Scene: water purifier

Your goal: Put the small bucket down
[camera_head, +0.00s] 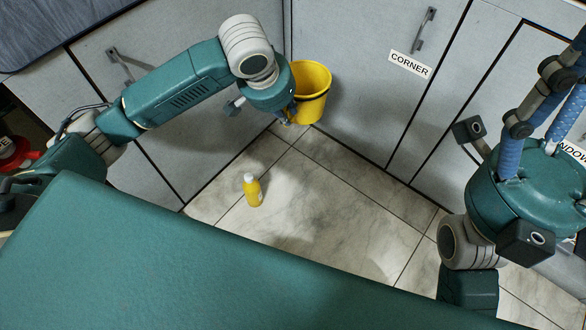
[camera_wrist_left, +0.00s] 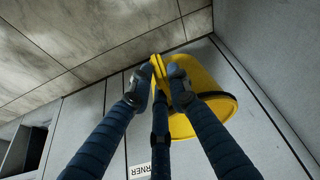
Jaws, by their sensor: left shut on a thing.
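The small yellow bucket (camera_head: 313,78) hangs upright-looking in the head view, close to the grey cabinet fronts at the corner. My left gripper (camera_head: 289,112) is at its left side, mostly hidden behind my own wrist. In the left wrist view, my left gripper (camera_wrist_left: 168,78) is shut on a yellow edge part of the bucket (camera_wrist_left: 218,112), with fingers on both sides of it. I cannot tell exactly how far the bucket's base is from the floor. My right gripper (camera_head: 535,150) is at the right edge; its fingertips run out of the picture.
A yellow bottle with a white cap (camera_head: 253,190) stands on the tiled floor (camera_head: 320,215). Grey cabinets (camera_head: 360,90) line the back, one with a "CORNER" label (camera_head: 410,65). Open floor lies between the bottle and the right-hand cabinets.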

